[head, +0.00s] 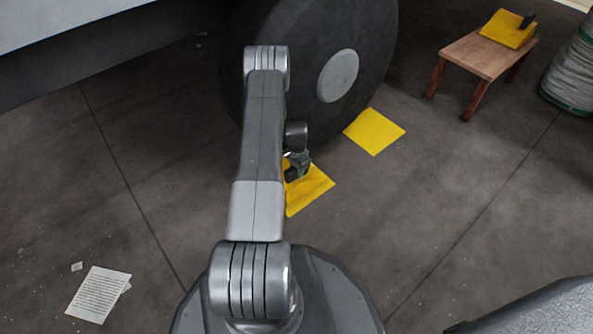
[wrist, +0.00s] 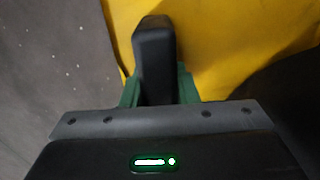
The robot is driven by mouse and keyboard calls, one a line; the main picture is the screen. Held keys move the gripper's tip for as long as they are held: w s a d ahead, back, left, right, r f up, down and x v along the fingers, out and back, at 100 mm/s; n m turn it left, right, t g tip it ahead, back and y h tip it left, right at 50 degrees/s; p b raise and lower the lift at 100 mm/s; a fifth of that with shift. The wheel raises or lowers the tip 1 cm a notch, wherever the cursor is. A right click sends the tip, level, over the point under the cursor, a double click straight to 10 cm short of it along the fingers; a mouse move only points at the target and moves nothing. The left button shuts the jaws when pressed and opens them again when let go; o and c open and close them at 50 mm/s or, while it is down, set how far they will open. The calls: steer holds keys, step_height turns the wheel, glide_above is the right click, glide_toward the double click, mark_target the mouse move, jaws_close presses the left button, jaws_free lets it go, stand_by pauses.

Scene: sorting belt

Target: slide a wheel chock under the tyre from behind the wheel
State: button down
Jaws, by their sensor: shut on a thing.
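The large dark tyre (head: 285,60) stands upright on the floor, with a grey hub (head: 338,76). A yellow wheel chock (head: 312,191) is near the tyre's lower front, partly hidden by my arm. It fills much of the wrist view (wrist: 225,40). My gripper (head: 297,168) is over the chock and shut on it, seemingly at a dark upright handle (wrist: 154,50) between green finger parts. I cannot tell whether the chock touches the tyre or the floor.
A flat-looking yellow square (head: 375,131) lies on the floor right of the tyre. A wooden stool (head: 478,55) bears another yellow chock (head: 507,29). A grey-green ribbed object (head: 575,70) stands far right. Papers (head: 98,294) lie at lower left.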

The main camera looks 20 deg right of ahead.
steer(key=shift+f, duration=0.25)
stand_by(0.5)
steer(key=c, duration=1.1)
jaws_free()
steer(key=shift+o, duration=0.2)
step_height(320, 180, up, 14)
steer(key=p, duration=0.5)
steer(key=shift+f, duration=0.15)
step_height(320, 180, down, 14)
steer(key=b, duration=0.5)
steer(key=shift+r, duration=0.3)
steer(key=shift+r, duration=0.15)
